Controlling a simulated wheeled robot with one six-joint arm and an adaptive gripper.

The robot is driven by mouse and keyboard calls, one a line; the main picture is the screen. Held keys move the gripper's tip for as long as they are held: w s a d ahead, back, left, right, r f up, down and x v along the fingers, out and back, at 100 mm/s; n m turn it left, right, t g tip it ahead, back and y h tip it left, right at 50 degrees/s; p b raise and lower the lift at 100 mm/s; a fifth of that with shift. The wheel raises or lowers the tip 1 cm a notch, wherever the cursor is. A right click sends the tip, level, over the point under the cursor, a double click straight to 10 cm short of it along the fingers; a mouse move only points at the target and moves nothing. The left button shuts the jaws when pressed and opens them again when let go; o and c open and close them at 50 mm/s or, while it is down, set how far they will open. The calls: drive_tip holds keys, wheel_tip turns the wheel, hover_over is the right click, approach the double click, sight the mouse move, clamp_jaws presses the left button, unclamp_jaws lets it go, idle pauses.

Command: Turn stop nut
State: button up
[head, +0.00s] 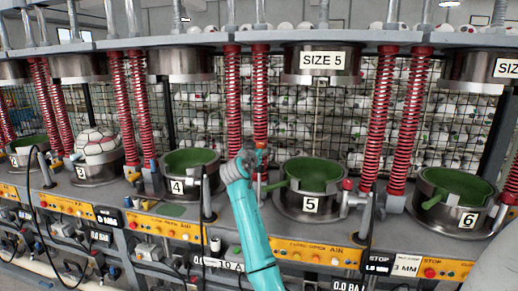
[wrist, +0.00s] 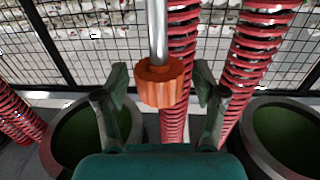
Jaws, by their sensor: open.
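The stop nut (wrist: 160,84) is an orange, ridged collar on a vertical metal rod (wrist: 158,30) in the wrist view. My gripper (wrist: 162,82) is open, with one finger on each side of the nut. Gaps show between the fingers and the nut, so I see no contact. In the head view my teal arm reaches up between stations 4 and 5, with my gripper (head: 250,155) near the red springs. An orange spot at the gripper there is too small to make out clearly.
Red springs (head: 262,100) stand close behind the nut. Green-lined moulds flank the arm: mould 4 (head: 178,187) on the left and mould 5 (head: 311,205) on the right. A thin black post (head: 207,195) stands left of my arm. A wire mesh with balls is behind.

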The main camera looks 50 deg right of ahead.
drive_tip(key=shift+d, duration=0.1)
drive_tip(key=c, duration=1.2)
drive_tip(key=shift+o, duration=0.2)
drive_tip(key=shift+n+t, duration=0.3)
drive_tip(key=shift+t, duration=0.1)
drive_tip(key=n+t+y, duration=0.3)
drive_tip(key=n+t, duration=0.1)
drive_tip(key=t, duration=0.1)
drive_tip(key=shift+s+d+t+y, duration=0.1)
drive_tip(key=shift+t+y, duration=0.2)
drive_tip(key=shift+y, duration=0.1)
drive_tip(key=n+t+y, duration=0.4)
drive_tip(key=y, duration=0.1)
drive_tip(key=n+t+y, duration=0.1)
drive_tip(key=n+y, duration=0.2)
drive_tip(key=y, duration=0.1)
drive_tip(key=n+t+y, duration=0.1)
drive_tip(key=n+y, duration=0.1)
drive_tip(key=y, duration=0.2)
drive_tip(key=shift+n, duration=0.4)
drive_tip(key=shift+n+g+y, duration=0.3)
drive_tip(key=shift+n+y, duration=1.2)
drive_tip(key=shift+y, duration=1)
drive_tip(key=shift+f, duration=0.1)
